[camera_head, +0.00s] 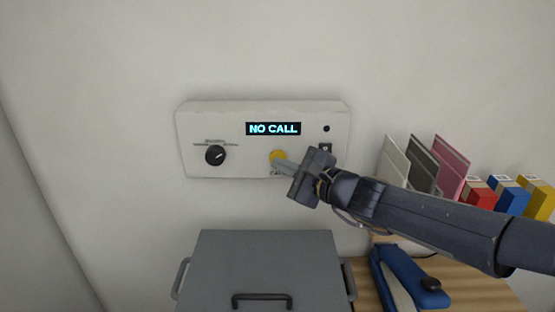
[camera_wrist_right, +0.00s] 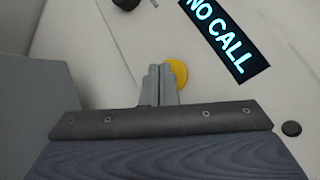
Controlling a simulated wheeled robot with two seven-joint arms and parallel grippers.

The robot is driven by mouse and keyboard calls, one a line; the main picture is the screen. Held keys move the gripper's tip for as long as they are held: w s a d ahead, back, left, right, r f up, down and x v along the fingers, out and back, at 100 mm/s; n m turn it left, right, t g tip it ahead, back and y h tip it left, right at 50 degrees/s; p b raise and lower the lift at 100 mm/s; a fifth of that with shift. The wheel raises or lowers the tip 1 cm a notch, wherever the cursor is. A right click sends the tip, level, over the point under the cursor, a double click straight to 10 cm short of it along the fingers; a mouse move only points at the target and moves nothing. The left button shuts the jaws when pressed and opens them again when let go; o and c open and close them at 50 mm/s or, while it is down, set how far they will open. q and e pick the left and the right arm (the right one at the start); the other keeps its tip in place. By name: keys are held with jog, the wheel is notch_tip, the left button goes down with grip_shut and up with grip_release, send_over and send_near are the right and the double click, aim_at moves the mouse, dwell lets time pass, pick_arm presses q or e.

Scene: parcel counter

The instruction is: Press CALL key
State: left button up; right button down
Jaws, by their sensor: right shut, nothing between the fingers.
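The call panel (camera_head: 190,130) is a white box on the wall with a lit display (camera_head: 273,129) that reads NO CALL. A round yellow key (camera_head: 277,156) sits below the display, with a label under it that is partly covered. My right gripper (camera_head: 277,164) is shut and empty, its fingertips over the lower part of the yellow key. In the right wrist view the shut fingertips (camera_wrist_right: 160,68) overlap the left side of the yellow key (camera_wrist_right: 178,73); I cannot tell whether they touch. My left gripper is not in view.
A black knob (camera_head: 215,155) is at the panel's left, and a small switch (camera_head: 326,148) is at its right. A grey lidded box (camera_head: 265,262) stands below. A blue stapler-like tool (camera_head: 395,280), folders (camera_head: 423,165) and small coloured boxes (camera_head: 511,194) are at the right.

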jog(key=shift+w, duration=0.3)
dwell(0.4)
jog(key=shift+s+f+b, duration=0.1)
jog(key=shift+s+b, duration=0.15)
jog(key=shift+b, duration=0.1)
jog(key=shift+s, duration=0.3)
jog(key=s+b, duration=0.3)
jog(key=s, duration=0.3)
